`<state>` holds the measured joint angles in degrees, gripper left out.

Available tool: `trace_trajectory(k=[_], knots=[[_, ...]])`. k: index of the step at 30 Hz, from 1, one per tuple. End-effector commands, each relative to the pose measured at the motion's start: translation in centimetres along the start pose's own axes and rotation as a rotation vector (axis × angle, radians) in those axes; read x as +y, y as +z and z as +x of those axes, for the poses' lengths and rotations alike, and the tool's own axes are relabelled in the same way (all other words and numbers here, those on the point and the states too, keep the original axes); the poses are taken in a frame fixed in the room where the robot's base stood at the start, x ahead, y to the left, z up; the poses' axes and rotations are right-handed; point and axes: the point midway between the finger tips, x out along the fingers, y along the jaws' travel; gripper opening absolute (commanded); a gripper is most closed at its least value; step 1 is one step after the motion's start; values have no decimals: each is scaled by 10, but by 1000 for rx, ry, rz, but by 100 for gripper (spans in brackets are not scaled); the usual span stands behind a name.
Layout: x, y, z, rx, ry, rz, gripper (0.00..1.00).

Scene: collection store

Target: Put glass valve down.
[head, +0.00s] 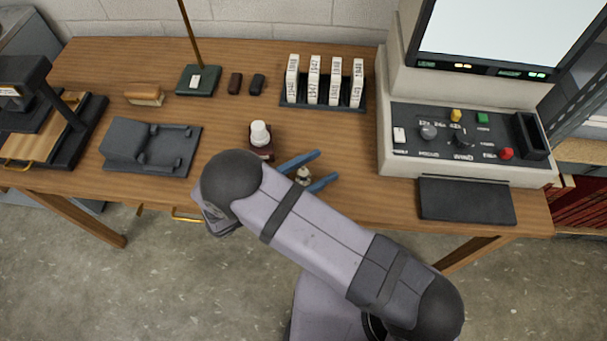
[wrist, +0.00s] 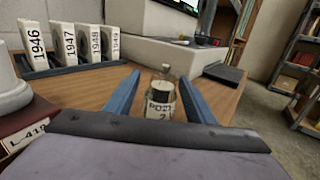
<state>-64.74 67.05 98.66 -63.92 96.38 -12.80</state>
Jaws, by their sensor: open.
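The glass valve (wrist: 161,104) is a small, pale bottle-like piece with a narrow top and a white label in dark print. It is upright and appears to stand on the wooden table (head: 225,110). My gripper (wrist: 155,84) is open, with one blue finger on each side of the valve and a visible gap to both. In the head view the valve (head: 303,176) shows small between the blue fingers of my gripper (head: 327,165). Its foot is partly hidden in both views.
A white-capped object on a dark red labelled base (head: 260,136) stands close to the left of my gripper. A rack of year-labelled boxes (head: 323,84) is behind. A reader console (head: 465,140) stands to the right. Table just beyond my fingertips is clear.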

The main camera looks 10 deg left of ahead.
Motion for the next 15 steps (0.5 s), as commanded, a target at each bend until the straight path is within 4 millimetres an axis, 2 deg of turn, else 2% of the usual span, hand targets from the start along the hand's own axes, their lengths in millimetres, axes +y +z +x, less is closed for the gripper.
trace_trajectory(k=[3, 8, 9, 11, 15], knots=[[0, 0, 0, 0, 0, 0, 47], [0, 0, 0, 0, 0, 0, 9], [0, 0, 0, 0, 1, 0, 6], [0, 0, 0, 0, 1, 0, 2], [0, 0, 0, 0, 1, 0, 2]])
